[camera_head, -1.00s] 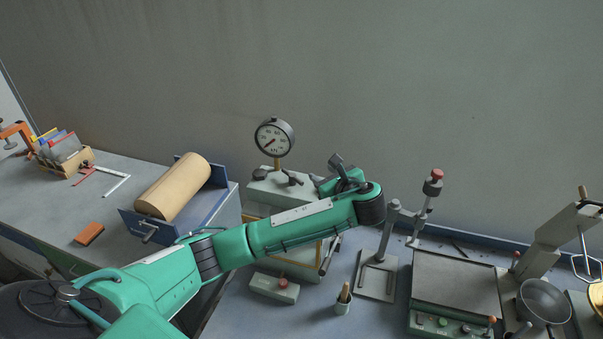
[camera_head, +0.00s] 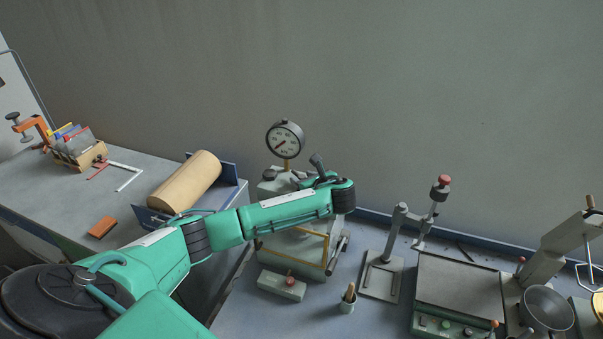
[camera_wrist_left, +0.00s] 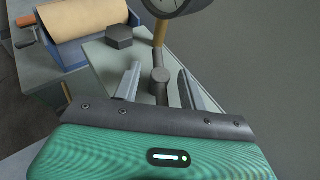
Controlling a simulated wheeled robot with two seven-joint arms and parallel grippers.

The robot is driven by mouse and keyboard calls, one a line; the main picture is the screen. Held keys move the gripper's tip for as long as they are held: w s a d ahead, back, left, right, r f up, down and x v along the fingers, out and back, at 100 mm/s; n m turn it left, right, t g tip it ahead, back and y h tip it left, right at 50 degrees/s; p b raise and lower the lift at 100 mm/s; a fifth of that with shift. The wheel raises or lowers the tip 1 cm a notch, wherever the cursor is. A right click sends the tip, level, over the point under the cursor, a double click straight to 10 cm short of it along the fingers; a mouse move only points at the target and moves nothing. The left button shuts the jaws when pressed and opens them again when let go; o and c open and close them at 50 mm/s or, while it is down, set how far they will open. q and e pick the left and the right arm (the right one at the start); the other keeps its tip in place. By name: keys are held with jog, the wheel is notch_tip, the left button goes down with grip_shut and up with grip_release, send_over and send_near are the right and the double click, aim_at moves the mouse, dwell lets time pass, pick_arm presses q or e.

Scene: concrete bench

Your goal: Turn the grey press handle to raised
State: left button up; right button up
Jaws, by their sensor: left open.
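The pale press (camera_head: 270,190) with a round dial gauge (camera_head: 285,138) stands at the middle of the bench, partly hidden behind my left arm. My left gripper (camera_wrist_left: 159,70) is open, with one finger on each side of that post and visible gaps. In the head view my left gripper (camera_head: 304,181) is over the press top, its fingers mostly hidden. My right gripper is not in view.
A dark hexagonal knob (camera_wrist_left: 119,37) and the gauge's brass stem (camera_wrist_left: 161,32) rise close beyond the fingers. A tan roll (camera_head: 185,182) lies left.

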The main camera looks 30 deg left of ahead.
pick_arm(q)
jog(key=shift+x, duration=0.9)
jog(key=shift+c, duration=0.2)
jog(key=shift+d, duration=0.1)
grip_shut()
jog(key=shift+n+g, duration=0.4)
jog(key=shift+n+g+y, duration=0.5)
jog(key=shift+n+g, duration=0.4)
jog(key=shift+g, duration=0.1)
jog(key=shift+n+g, duration=1.7)
jog(key=shift+g, duration=0.3)
